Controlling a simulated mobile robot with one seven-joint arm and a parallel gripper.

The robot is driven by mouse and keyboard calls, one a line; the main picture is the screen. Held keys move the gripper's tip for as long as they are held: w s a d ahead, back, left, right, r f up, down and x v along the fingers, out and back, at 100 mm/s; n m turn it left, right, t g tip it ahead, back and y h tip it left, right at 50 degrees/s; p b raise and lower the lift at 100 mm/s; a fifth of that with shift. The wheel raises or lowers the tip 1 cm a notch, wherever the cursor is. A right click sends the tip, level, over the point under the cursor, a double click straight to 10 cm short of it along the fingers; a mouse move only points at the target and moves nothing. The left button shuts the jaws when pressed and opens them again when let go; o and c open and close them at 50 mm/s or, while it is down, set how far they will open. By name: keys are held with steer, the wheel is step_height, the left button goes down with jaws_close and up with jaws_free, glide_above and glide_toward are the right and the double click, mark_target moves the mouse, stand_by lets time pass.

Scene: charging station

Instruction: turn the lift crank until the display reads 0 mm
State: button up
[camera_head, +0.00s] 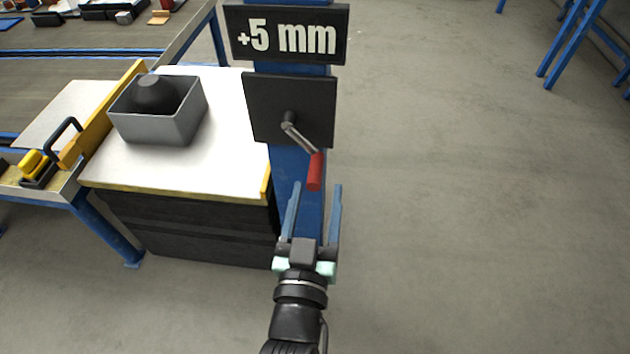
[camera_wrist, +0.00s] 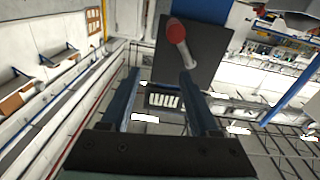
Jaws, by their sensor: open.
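The display (camera_head: 286,36) reads +5 mm. Below it, the lift crank (camera_head: 300,135) sits on a dark square plate. Its grey arm slants down to the right and ends in a red handle (camera_head: 315,172) that hangs down. My gripper (camera_head: 317,187) is open and empty, its two blue fingers pointing up at the handle's lower end. In the wrist view, the red handle (camera_wrist: 175,31) lies beyond the fingertips of my gripper (camera_wrist: 159,74), nearer the right finger and not visibly between them. Part of the display's lettering (camera_wrist: 165,101) shows between the fingers.
A lift table with a white top (camera_head: 185,172) stands left of the blue post (camera_head: 285,185) and carries a grey open box (camera_head: 165,130) with a dark object inside. A conveyor (camera_head: 60,95) is further left.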

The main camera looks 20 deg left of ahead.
mark_target(319, 158)
steer(key=shift+g, duration=0.3)
steer(key=f, duration=0.1)
steer(key=s+f, duration=0.1)
steer(key=f, duration=0.2)
steer(key=shift+s+a+f+b, duration=0.25)
steer(key=shift+s+a+b, duration=0.05)
steer(key=shift+a+b, duration=0.1)
steer(key=b+x, duration=0.1)
steer(key=x, duration=1.2)
jaws_close()
steer(key=shift+d, duration=0.15)
